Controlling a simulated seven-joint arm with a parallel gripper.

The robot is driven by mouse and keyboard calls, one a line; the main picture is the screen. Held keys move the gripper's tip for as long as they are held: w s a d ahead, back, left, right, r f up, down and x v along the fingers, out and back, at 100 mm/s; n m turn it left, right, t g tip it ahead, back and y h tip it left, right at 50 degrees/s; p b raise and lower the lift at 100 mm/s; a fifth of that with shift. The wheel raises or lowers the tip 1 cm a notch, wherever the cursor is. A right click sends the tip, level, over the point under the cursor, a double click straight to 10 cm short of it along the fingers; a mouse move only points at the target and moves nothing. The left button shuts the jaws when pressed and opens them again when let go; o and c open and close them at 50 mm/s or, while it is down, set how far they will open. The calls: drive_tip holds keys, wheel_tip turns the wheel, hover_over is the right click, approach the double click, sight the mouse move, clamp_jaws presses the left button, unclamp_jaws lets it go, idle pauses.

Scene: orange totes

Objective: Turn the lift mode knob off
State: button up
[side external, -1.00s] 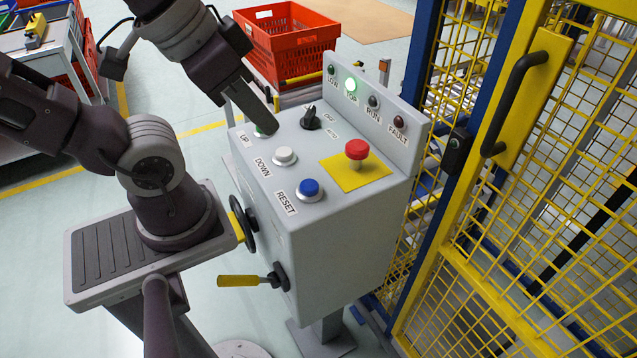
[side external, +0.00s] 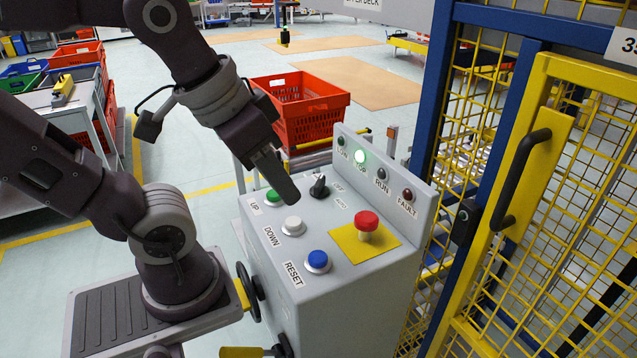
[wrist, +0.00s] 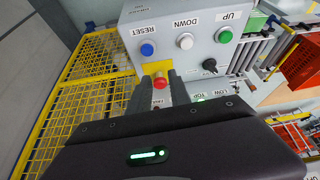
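The black lift mode knob (side external: 319,186) stands on the sloping top of a grey control box (side external: 310,290), with two small labels beside it, too small to read surely. Its white mark points towards the lamp panel. In the wrist view the knob (wrist: 209,65) is right of my fingers. My gripper (side external: 288,192) is above the box top, left of the knob in the side view and apart from it. In the wrist view my gripper (wrist: 157,76) has its two fingers apart, with nothing held. The red button shows between them, beyond the fingertips.
A green UP button (side external: 273,196), white DOWN button (side external: 293,225), blue RESET button (side external: 317,260) and red mushroom button (side external: 366,222) surround the knob. The raised lamp panel (side external: 395,178) has one lit green lamp (side external: 360,156). A yellow mesh fence (side external: 545,220) stands at right.

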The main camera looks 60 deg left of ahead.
drive_tip(key=shift+o, duration=0.6)
drive_tip(key=w+a+n+g, duration=0.2)
drive_tip(key=w+a+n, duration=0.1)
drive_tip(key=w+a, duration=0.2)
drive_tip(key=w, duration=0.2)
drive_tip(key=shift+w+a+n+g, duration=0.2)
drive_tip(key=shift+w+n+g, duration=0.1)
drive_tip(key=shift+n, duration=0.1)
drive_tip(key=n+g, duration=0.3)
drive_tip(key=n, duration=0.1)
hover_over(320, 180)
wheel_tip(320, 180, down, 5)
drive_tip(key=shift+f, duration=0.1)
wheel_tip(320, 180, down, 6)
drive_tip(key=shift+r, duration=0.2)
drive_tip(key=shift+f, duration=0.5)
clamp_jaws()
